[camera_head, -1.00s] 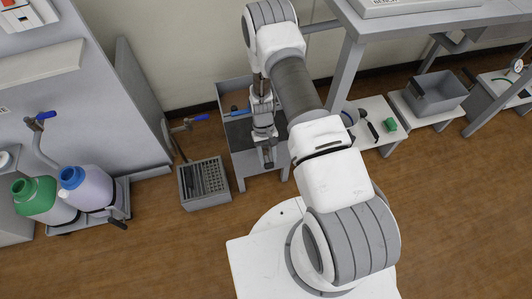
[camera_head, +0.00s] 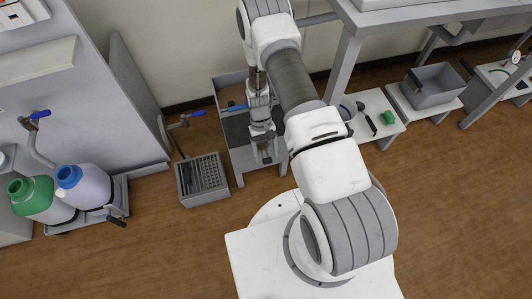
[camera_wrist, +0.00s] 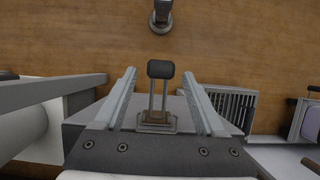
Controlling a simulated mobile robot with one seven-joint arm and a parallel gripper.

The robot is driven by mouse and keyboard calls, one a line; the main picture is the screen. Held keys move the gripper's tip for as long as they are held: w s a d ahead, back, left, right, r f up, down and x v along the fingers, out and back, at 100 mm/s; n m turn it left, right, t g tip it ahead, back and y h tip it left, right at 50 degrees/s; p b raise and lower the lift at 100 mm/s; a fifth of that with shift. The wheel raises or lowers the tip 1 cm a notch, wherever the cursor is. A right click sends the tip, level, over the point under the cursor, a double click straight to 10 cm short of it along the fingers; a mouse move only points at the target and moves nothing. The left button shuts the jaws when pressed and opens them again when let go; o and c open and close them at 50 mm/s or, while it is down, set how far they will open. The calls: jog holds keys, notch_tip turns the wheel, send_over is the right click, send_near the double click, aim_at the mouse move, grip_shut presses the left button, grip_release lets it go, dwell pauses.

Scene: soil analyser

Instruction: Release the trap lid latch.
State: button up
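In the wrist view, a latch with a dark rounded tip (camera_wrist: 160,69) on two thin metal rods stands over a small brownish base (camera_wrist: 157,118) on the grey trap body (camera_wrist: 85,120). My gripper (camera_wrist: 159,76) is open. Its two fingers lie on either side of the latch, with a visible gap on each side. In the head view, my gripper (camera_head: 262,122) points down inside the grey frame (camera_head: 232,160) below my arm.
A slotted grey crate (camera_head: 203,180) is on the floor left of the frame. A blue-handled valve (camera_head: 196,114) is just above it. Bottles (camera_head: 84,188) stand further left. A low white stand (camera_head: 385,107) is at right. The wooden floor in front is clear.

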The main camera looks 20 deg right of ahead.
jog(key=p+v, duration=0.4)
jog(key=v, duration=1.3)
jog(key=shift+r, duration=0.25)
notch_tip(320, 180, up, 26)
jog(key=s+t, duration=0.1)
jog(key=t, duration=0.3)
jog(key=s+r+t, duration=0.6)
jog(key=s+r, duration=1)
jog(key=s, duration=0.4)
notch_tip(320, 180, up, 18)
jog(key=p, duration=1.8)
jog(key=shift+f, duration=0.15)
